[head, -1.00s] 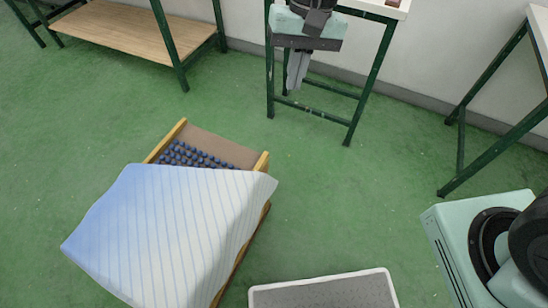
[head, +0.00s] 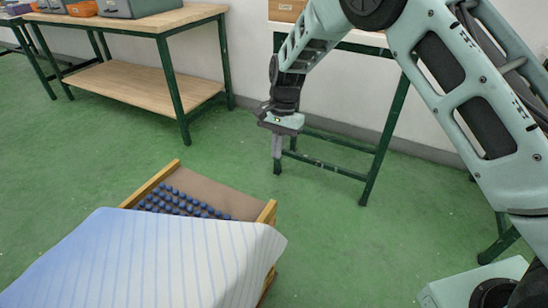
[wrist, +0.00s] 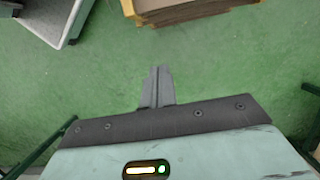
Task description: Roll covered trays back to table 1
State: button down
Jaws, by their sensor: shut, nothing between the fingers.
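A low wooden tray cart (head: 268,212) stands on the green floor at the lower left of the head view. A white and blue striped cloth (head: 150,262) covers its near part. Rows of small blue round pieces (head: 185,203) show at its uncovered far end. The cart's edge also shows at the top of the wrist view (wrist: 190,12). My gripper (head: 277,160) points down beyond and right of the cart, apart from it. Its fingers are together and empty in the wrist view (wrist: 158,72). What lies under the cloth is hidden.
A wooden table (head: 165,22) with a lower shelf (head: 140,88) stands at the back left, bearing grey and orange boxes. Another green-legged table (head: 385,140) stands behind my arm, with a box on it. Green floor is clear between cart and tables.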

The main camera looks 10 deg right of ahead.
jog(key=s+a+f+b, duration=0.2)
jog(key=s+a+f, duration=0.1)
jog(key=f, duration=0.4)
jog(key=shift+s+a+f+b, duration=0.15)
jog(key=shift+s+a+b, duration=0.15)
jog(key=shift+s, duration=0.55)
jog(key=shift+s, duration=0.1)
